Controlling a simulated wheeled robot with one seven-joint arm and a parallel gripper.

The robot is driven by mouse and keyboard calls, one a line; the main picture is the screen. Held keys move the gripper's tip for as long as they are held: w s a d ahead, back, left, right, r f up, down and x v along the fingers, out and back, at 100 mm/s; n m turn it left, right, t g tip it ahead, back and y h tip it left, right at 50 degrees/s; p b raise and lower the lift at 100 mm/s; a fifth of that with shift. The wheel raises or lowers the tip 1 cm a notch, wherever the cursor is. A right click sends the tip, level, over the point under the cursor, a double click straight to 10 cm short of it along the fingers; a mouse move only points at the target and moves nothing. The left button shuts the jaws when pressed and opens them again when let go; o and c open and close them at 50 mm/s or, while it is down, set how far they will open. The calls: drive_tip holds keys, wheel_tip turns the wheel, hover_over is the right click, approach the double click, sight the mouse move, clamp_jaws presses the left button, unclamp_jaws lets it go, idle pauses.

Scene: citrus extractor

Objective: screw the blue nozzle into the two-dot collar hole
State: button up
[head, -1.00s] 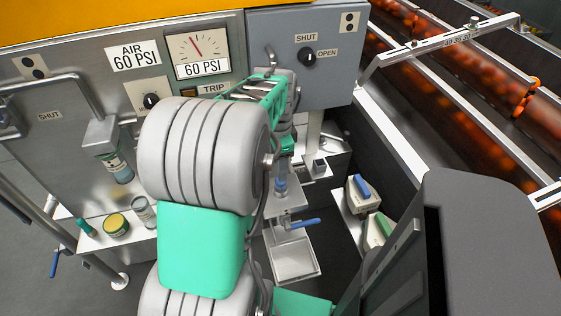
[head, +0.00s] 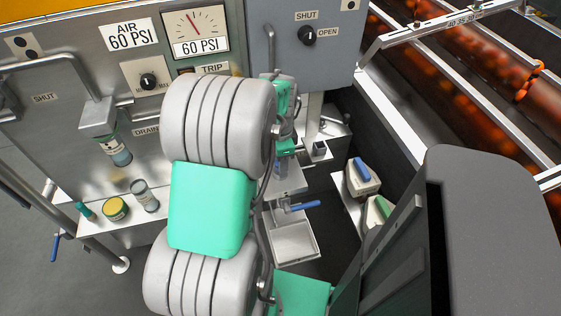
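My gripper (head: 286,148) shows only in part behind my large grey and green arm, low in front of the blue-grey control box. Its fingers are too small and covered to tell open from shut. A small bluish piece (head: 282,166) shows just below it, above a metal ledge; it may be the blue nozzle, but I cannot tell whether it is held. No collar hole is clearly visible.
A metal tray (head: 293,242) and a blue-handled valve (head: 300,207) lie below the gripper. Two blocks, blue-topped (head: 362,172) and green-topped (head: 379,210), sit on a shelf to the right. A left shelf (head: 92,226) holds a yellow tin (head: 115,208) and jars.

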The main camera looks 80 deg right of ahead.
clamp_jaws()
drive_tip(key=shift+r+m+p, duration=0.15)
drive_tip(key=shift+m+p, duration=0.15)
drive_tip(key=shift+m, duration=0.6)
drive_tip(key=shift+m+p, duration=0.35)
drive_tip(key=shift+m, duration=1.35)
drive_tip(key=shift+p, duration=0.35)
